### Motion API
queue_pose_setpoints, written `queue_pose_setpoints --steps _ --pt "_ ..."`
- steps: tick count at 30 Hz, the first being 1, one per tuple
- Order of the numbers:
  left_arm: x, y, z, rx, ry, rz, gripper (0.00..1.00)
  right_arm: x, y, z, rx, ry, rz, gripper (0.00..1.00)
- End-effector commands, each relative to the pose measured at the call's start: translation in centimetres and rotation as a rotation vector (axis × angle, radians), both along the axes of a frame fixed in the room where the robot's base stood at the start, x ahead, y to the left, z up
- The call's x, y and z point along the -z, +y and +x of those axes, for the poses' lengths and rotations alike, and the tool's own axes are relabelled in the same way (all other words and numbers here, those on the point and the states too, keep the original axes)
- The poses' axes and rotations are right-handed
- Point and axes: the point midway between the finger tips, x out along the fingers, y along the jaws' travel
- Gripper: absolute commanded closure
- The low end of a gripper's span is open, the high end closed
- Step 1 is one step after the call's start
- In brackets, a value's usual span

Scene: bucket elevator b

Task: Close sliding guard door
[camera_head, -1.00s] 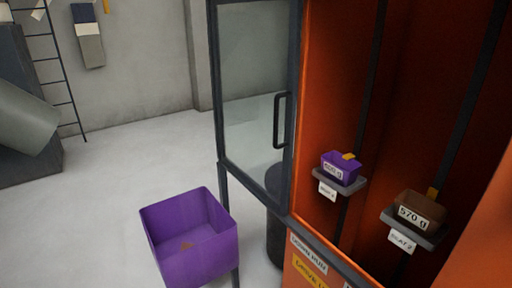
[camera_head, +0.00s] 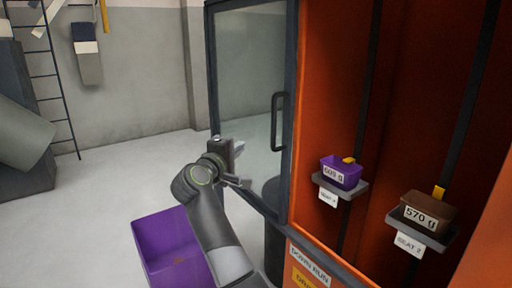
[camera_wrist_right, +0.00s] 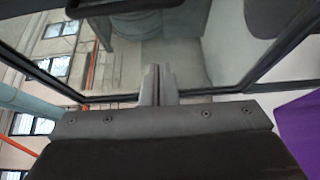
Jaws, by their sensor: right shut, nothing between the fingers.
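The guard door (camera_head: 210,80) is a dark-framed glass panel standing to the left of the orange cabinet opening, which is uncovered. Its black vertical handle (camera_head: 275,122) is on the panel's right side. My right gripper (camera_head: 245,183) is in front of the lower left part of the glass, left of and below the handle. Its fingers (camera_wrist_right: 158,84) are shut and empty. In the right wrist view the glass and its dark frame fill the space beyond the fingers; whether they touch cannot be told. My left gripper is out of view.
In the open cabinet (camera_head: 330,75), a purple bucket (camera_head: 342,172) and a brown bucket (camera_head: 428,216) sit on grey seats. A large purple bin (camera_head: 160,240) stands below my right arm, partly hidden.

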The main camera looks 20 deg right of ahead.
Motion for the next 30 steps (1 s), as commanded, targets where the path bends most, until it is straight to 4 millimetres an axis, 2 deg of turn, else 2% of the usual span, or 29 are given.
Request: queue_pose_setpoints --steps 18,30 --pt "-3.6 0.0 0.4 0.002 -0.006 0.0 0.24 -0.3 -6.4 7.5 0.004 0.005 -0.008 1.0" --pt "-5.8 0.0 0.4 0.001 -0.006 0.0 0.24 -0.1 -8.0 4.6 0.001 0.002 -0.004 1.0"
